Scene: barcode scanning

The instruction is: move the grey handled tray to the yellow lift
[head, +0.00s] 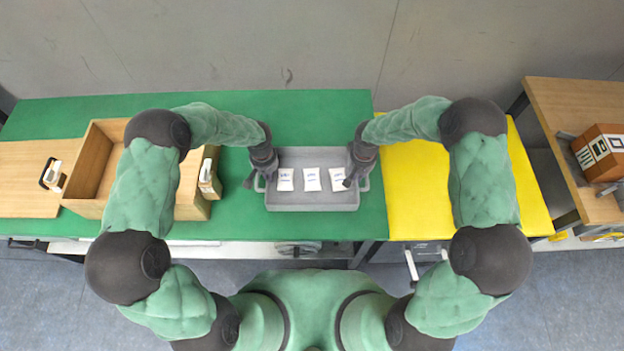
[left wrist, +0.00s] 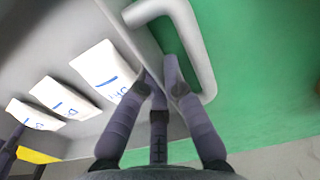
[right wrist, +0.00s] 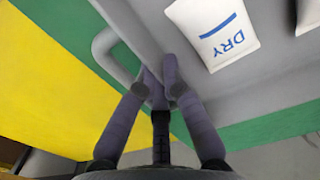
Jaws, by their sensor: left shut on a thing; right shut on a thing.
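The grey handled tray (head: 312,208) rests on the green table, with several white packets lying in a row inside it. The right wrist view shows a packet (right wrist: 215,30) marked DRY. My left gripper (head: 260,178) is shut on the tray's left wall beside the left handle (left wrist: 200,50). My right gripper (head: 358,178) is shut on the tray's right wall beside the right handle (right wrist: 108,58). The yellow lift (head: 416,190) lies just right of the green table and also shows in the right wrist view (right wrist: 45,95). My right arm hides part of it.
A wooden box (head: 93,165) stands on the table's left, partly behind my left arm, with a white item (head: 208,178) at its right side. A wooden table (head: 570,110) on the far right holds a brown box (head: 598,150). The lift's visible surface is bare.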

